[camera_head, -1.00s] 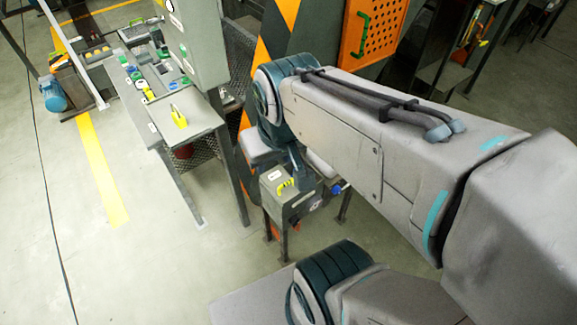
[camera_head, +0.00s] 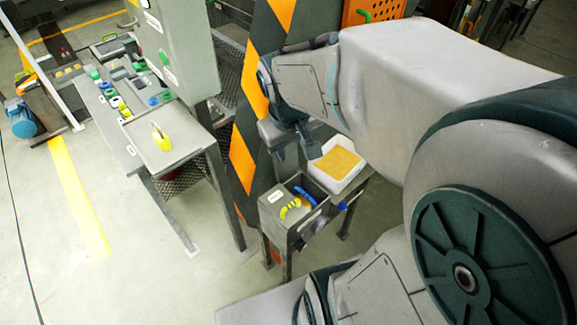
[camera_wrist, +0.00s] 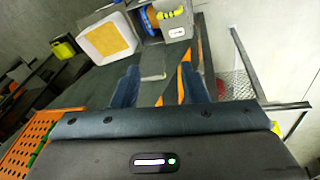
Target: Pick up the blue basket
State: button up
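I see no thing that is plainly a blue basket. A curved blue object (camera_head: 305,196) lies in a grey open box on a small stand, beside a striped yellow piece (camera_head: 290,208). In the wrist view, the blue object (camera_wrist: 149,18) shows near the top, partly hidden by the box wall. My gripper (camera_head: 298,148) is above and behind the grey box, near a white container. In the wrist view, my gripper (camera_wrist: 160,86) has its two dark blue fingers apart with nothing held between them.
The white container (camera_head: 350,180) with orange-yellow contents stands beside the grey box (camera_head: 278,222). A black-and-orange striped panel (camera_head: 243,165) rises close behind my gripper. A control desk (camera_head: 176,152) stands to the left. An orange perforated panel (camera_wrist: 28,143) is at the wrist view's lower left.

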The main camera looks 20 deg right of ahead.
jog(key=w+d+f+n+g+b, duration=0.15)
jog(key=w+f+b, duration=0.25)
jog(key=f, duration=0.5)
jog(key=w+d+f+b, duration=0.3)
jog(key=w+f+b, duration=0.1)
jog(key=f, duration=0.4)
jog(key=w+d+f+n+b, duration=0.1)
jog(key=w+d+f+b, duration=0.3)
jog(key=f, duration=0.5)
jog(key=b, duration=0.3)
send_over(305, 193)
jog(key=a, duration=0.2)
notch_tip(305, 193, down, 8)
jog(key=f, duration=0.1)
jog(key=d+f, duration=0.1)
jog(key=f, duration=0.1)
jog(key=f+b, duration=0.1)
jog(key=f, duration=0.1)
jog(key=shift+s+d+f, duration=0.1)
jog(key=shift+d+f, duration=0.1)
jog(key=shift+d, duration=0.1)
jog(key=shift+r, duration=0.1)
grip_shut()
